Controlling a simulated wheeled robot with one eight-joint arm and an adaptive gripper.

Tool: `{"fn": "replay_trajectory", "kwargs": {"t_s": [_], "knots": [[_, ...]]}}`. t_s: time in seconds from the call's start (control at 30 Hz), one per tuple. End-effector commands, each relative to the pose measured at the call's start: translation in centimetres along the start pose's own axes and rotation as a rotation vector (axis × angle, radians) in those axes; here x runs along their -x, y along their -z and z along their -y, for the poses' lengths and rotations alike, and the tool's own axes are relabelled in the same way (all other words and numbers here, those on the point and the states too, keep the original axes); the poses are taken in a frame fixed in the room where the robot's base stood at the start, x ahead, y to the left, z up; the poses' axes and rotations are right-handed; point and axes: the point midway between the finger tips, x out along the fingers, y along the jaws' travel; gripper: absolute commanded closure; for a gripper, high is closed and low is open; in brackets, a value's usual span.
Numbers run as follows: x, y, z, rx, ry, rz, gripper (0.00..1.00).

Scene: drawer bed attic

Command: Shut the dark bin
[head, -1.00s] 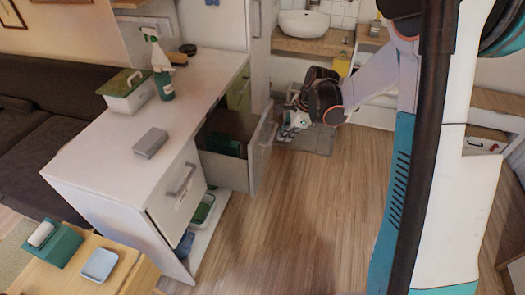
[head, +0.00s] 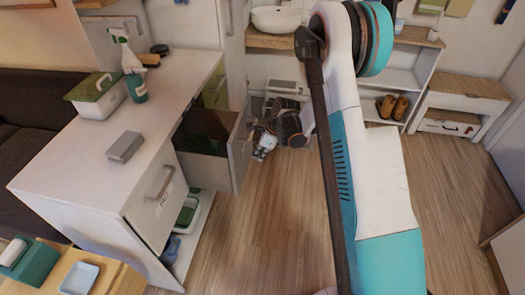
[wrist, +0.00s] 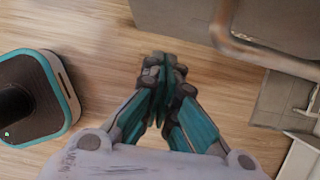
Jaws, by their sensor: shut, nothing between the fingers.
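The pulled-out bin drawer (head: 205,132) with a dark inside stands open from the white cabinet in the head view. Its grey front panel (head: 239,155) faces right, and a pale handle is on it. I take this for the dark bin. In the wrist view the grey panel (wrist: 175,18) and its handle bar (wrist: 224,30) are at the top. My gripper (head: 262,144) is just right of the front panel, low over the floor. In the wrist view its fingertips (wrist: 165,72) are together and empty, seemingly apart from the panel.
The white cabinet (head: 75,173) carries a spray bottle (head: 133,72), a lidded box (head: 97,96) and a grey block (head: 125,146). Wood floor (head: 262,225) is clear. A shelf unit (head: 402,78) stands behind right.

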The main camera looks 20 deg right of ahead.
Motion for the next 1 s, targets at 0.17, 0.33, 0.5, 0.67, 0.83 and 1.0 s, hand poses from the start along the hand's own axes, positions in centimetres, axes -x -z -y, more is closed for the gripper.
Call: {"fn": "replay_trajectory", "kwargs": {"t_s": [0.17, 0.33, 0.5, 0.67, 0.83, 1.0], "knots": [[-2.8, -1.0, 0.0, 0.004, -0.001, 0.0, 1.0], [-3.4, -2.9, 0.0, 0.003, -0.001, -0.001, 1.0], [-3.6, -3.6, 0.0, 0.001, 0.0, -0.001, 1.0], [-3.5, -3.7, 0.0, 0.001, 0.0, -0.001, 1.0], [-3.5, -3.7, 0.0, 0.001, 0.0, 0.0, 1.0], [-3.8, -4.3, 0.4, 0.002, 0.0, 0.0, 1.0]]}}
